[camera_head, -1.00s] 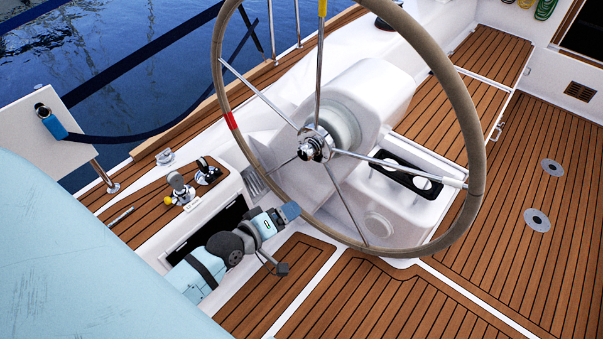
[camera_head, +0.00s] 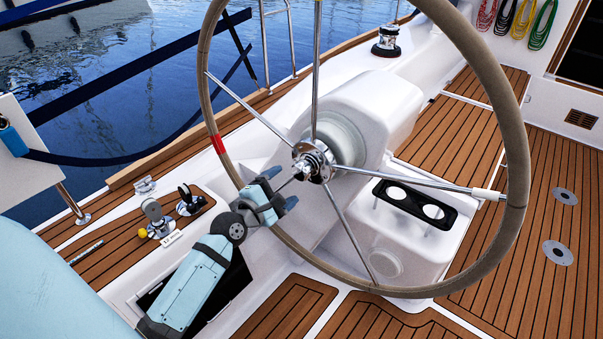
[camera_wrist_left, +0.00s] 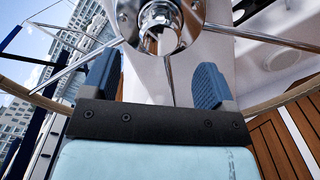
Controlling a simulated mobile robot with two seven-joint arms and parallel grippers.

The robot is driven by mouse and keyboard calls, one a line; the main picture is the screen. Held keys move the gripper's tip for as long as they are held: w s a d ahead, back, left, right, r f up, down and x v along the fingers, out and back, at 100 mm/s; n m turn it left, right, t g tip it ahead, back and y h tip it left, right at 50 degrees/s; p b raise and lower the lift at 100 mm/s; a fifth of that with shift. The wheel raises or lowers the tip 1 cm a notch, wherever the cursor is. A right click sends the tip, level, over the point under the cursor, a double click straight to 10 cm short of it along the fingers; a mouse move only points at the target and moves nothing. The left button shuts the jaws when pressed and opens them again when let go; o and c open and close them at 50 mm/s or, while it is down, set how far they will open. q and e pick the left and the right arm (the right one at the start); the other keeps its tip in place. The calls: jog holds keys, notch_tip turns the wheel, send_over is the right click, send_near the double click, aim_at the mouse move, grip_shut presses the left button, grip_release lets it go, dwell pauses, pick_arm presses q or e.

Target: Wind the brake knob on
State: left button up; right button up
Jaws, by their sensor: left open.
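The brake knob (camera_head: 304,166) is the shiny chrome piece at the centre of the steering wheel's hub. It also shows at the top of the left wrist view (camera_wrist_left: 160,20), between and beyond the fingers. The wheel (camera_head: 515,190) has a tan rim with a red mark at left and chrome spokes. My left gripper (camera_head: 282,190) is open and empty, just below and left of the hub, near the rim's lower left. Its two blue fingers (camera_wrist_left: 160,85) point toward the hub, apart from the knob. My right gripper is not in view.
A white pedestal (camera_head: 375,115) stands behind the wheel. A black cup holder (camera_head: 415,203) sits to its right. Control levers (camera_head: 155,215) stand on the left side panel. A winch (camera_head: 386,42) is at the back. Teak deck lies open at right.

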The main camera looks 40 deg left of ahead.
aim_at(298, 174)
pick_arm(q)
jog(key=w, duration=0.6)
jog(key=shift+w+d+f+b, duration=0.1)
jog(key=shift+d+b, duration=0.15)
jog(key=shift+b, duration=0.15)
jog(key=shift+w, duration=0.65)
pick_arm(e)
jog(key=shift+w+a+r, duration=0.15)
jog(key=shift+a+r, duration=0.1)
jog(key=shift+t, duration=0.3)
pick_arm(q)
jog(key=shift+c, duration=0.6)
jog(key=c, duration=0.8)
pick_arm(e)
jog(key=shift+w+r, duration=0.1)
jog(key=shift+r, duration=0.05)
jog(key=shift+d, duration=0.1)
